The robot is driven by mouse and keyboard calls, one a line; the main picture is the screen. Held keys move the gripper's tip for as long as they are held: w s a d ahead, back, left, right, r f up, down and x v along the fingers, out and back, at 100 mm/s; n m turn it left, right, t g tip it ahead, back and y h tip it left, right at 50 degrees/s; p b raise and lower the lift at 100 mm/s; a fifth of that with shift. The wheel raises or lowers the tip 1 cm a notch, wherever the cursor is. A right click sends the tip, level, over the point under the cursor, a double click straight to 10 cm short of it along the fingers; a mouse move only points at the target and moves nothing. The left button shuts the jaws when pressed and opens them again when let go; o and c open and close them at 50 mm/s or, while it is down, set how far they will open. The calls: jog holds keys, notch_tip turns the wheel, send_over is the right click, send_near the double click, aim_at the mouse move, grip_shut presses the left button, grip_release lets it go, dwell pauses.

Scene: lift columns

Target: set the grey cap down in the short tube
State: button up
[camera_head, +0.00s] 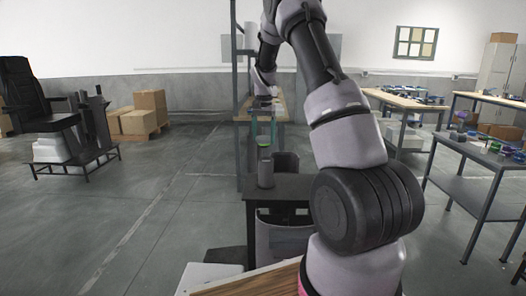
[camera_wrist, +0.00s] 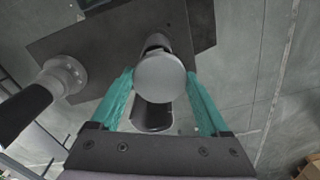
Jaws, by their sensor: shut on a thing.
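My gripper (camera_wrist: 160,85) has teal fingers shut on the grey cap (camera_wrist: 160,77), which shows as a pale round disc between the fingertips. In the head view my gripper (camera_head: 264,128) is above a grey upright tube (camera_head: 265,173) on a dark stand (camera_head: 290,188). A small green patch shows just under the fingers. In the wrist view a dark cylindrical part lies partly behind the cap; the cap hides much of it. I cannot tell whether the cap touches the tube.
A wider dark cylinder (camera_head: 286,164) stands close beside the tube. In the wrist view a pale ringed part (camera_wrist: 66,74) with a dark shaft is at the left. A wooden bench (camera_head: 244,108) lies behind. Open floor (camera_head: 160,200) is to the left.

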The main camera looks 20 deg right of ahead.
jog(key=shift+d+r, duration=0.25)
jog(key=shift+d, duration=0.05)
jog(key=shift+d+f, duration=0.15)
jog(key=shift+f, duration=2.7)
jog(key=shift+f, duration=0.65)
jog(key=o, duration=1.2)
jog(key=shift+r, duration=3.55)
